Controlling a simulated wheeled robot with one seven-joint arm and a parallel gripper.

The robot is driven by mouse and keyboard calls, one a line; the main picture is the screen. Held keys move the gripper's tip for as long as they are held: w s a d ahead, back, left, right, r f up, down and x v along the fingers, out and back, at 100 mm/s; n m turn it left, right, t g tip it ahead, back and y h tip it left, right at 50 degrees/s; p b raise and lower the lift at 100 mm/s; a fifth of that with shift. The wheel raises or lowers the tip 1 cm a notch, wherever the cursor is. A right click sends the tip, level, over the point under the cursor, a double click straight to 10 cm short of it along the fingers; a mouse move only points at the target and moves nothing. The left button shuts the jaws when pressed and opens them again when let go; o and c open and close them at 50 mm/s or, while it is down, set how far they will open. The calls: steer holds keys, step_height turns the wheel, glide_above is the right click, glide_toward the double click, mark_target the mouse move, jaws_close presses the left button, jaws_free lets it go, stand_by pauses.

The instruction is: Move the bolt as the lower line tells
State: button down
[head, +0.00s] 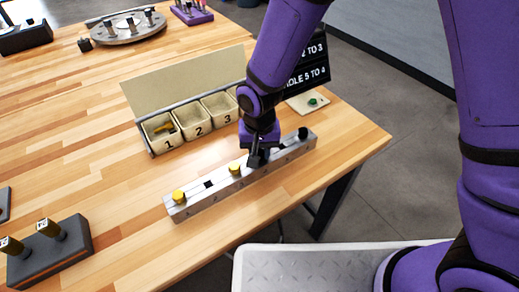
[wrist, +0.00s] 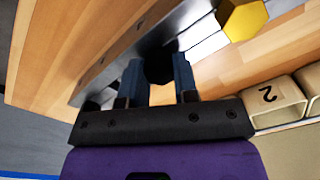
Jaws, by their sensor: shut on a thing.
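A grey metal bar (head: 205,203) with a row of numbered holes lies on the wooden table. Two yellow bolts (head: 179,196) (head: 234,168) stand in its left and middle parts, and a black bolt (head: 303,132) stands near its right end. My gripper (head: 257,158) points down over the bar, right of the middle yellow bolt. In the wrist view its blue fingers (wrist: 157,72) are shut on a dark bolt (wrist: 158,66); I cannot tell whether it is seated or lifted. A yellow bolt (wrist: 243,18) is beside it. A black sign (head: 315,60) is partly hidden by my arm; its lower line reads about "HOLE 5 TO", last digit unclear.
Numbered bins (head: 196,131) stand behind the bar; bin 1 holds yellow bolts. A plate with a green button (head: 313,101) is at the right. A round fixture (head: 128,30) stands farther back. The left table is mostly clear.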

mark_target(259, 152)
steer(key=shift+s+d+f, duration=0.1)
steer(key=shift+s+f, duration=0.05)
steer(key=shift+f, duration=0.2)
steer(key=c, duration=1)
jaws_free()
steer(key=o, duration=0.4)
steer(key=shift+r, duration=0.1)
steer(key=shift+r, duration=3.5)
